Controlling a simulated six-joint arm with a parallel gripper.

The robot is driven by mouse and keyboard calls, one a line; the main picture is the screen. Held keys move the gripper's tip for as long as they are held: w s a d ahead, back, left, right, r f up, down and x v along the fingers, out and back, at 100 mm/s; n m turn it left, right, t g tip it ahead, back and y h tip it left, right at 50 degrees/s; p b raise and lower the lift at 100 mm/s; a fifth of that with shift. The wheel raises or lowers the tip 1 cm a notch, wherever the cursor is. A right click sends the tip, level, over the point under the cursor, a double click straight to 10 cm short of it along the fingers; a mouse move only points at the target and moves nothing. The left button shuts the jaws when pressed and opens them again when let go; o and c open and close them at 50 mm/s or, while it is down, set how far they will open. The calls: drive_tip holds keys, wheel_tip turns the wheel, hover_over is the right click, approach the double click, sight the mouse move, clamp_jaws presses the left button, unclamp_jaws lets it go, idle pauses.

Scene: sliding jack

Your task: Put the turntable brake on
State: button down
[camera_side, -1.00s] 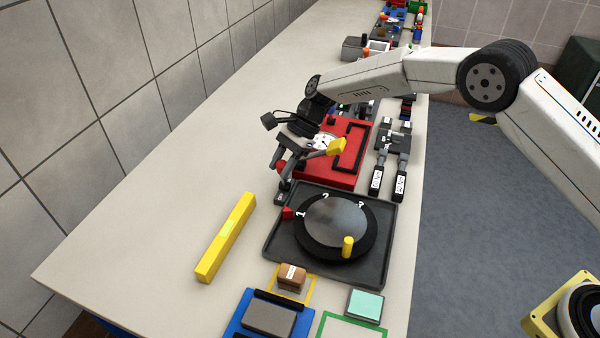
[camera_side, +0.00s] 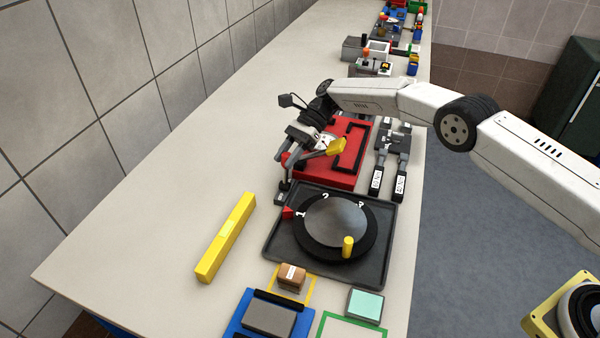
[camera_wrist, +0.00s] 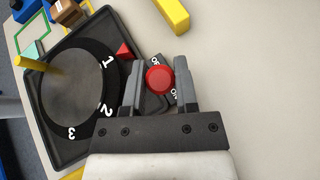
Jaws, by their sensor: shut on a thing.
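The turntable (camera_side: 335,226) is a black disc with a grey top, white numbers 1, 2 and 3, and a yellow peg (camera_side: 347,246). It sits in a dark tray (camera_side: 381,263). The knob hides part of the base, so I cannot tell the exact brake setting. My gripper also shows in the side view (camera_side: 284,178).
A yellow bar (camera_side: 226,238) lies left of the tray. A red box (camera_side: 345,155) with a black slot stands behind it. A brown box (camera_side: 291,277), a teal block (camera_side: 364,305) and a blue tray (camera_side: 239,319) lie in front. The left counter is clear.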

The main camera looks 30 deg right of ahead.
drive_tip(key=shift+w+d, duration=0.2)
idle(0.4)
drive_tip(key=shift+c, duration=1.9)
unclamp_jaws()
drive_tip(key=shift+d, duration=0.1)
wheel_tip(320, 180, up, 8)
drive_tip(key=w+d, duration=0.1)
drive_tip(key=d, duration=0.1)
drive_tip(key=shift+r, duration=0.15)
drive_tip(key=shift+d, duration=0.1)
